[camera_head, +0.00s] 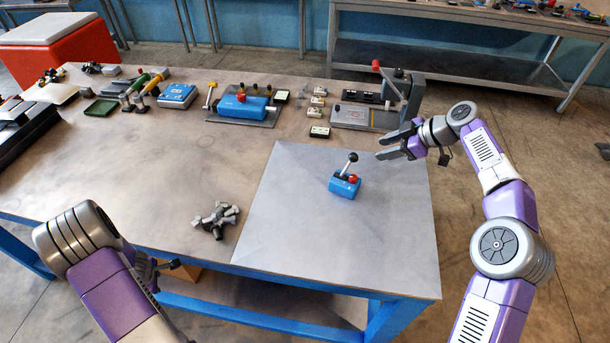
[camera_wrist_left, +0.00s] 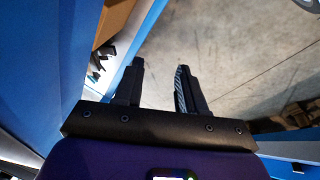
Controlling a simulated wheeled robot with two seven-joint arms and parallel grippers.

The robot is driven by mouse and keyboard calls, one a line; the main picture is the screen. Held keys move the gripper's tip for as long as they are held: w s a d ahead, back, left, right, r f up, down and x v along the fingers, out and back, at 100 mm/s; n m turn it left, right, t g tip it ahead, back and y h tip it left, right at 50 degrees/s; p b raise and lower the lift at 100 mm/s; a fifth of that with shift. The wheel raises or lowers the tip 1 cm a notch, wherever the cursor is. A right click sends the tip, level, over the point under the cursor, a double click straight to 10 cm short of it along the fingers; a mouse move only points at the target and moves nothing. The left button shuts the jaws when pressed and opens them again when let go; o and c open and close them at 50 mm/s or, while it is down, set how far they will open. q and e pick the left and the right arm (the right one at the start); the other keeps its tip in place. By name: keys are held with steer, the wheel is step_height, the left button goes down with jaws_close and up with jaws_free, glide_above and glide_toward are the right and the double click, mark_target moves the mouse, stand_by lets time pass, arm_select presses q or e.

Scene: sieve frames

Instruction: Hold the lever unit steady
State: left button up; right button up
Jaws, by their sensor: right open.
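The lever unit (camera_head: 343,186) is a small blue box with a red part on top and a lever with a black knob. It stands on the grey mat (camera_head: 300,245) at the right part of the table. My right gripper (camera_head: 382,148) is open and empty, above and to the right of the lever unit, apart from it, with its fingers pointing left. My left gripper shows in the left wrist view (camera_wrist_left: 158,82) with its two fingers apart and nothing between them. It is low at the table's front edge, over the floor.
A grey knobbed part (camera_head: 215,219) lies left of the mat. A larger blue unit (camera_head: 242,107) on a plate and a grey press-like fixture (camera_head: 375,108) stand at the back. A blue box (camera_head: 177,95) and a green tray (camera_head: 101,107) are further left. The mat around the lever unit is clear.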

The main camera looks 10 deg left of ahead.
arm_select(q)
steer(key=w+a+r+n+t+y, duration=0.1)
steer(key=a+r+n+y, duration=0.25)
steer(key=a+r, duration=0.4)
steer(key=w+a+r+n+t+y, duration=0.15)
steer(key=a+r+n, duration=0.3)
steer(key=r, duration=0.55)
steer(key=w+d+r+n+t+y, duration=0.1)
steer(key=w+r+n+y, duration=0.15)
steer(key=r, duration=0.55)
steer(key=w+r+n+y, duration=0.2)
steer(key=w+r+n, duration=0.15)
steer(key=r, duration=0.45)
steer(key=w+d+f+t+h, duration=0.2)
steer(key=w+d+t, duration=0.1)
steer(key=w+d, duration=0.95)
steer(key=w+d+f+t+h, duration=0.1)
steer(key=w+d+t+h, duration=0.1)
steer(key=w+d, duration=1)
steer(key=m+t+h, duration=0.3)
steer(key=h, duration=0.3)
glide_toward(346, 167)
steer(key=shift+x, duration=5.4)
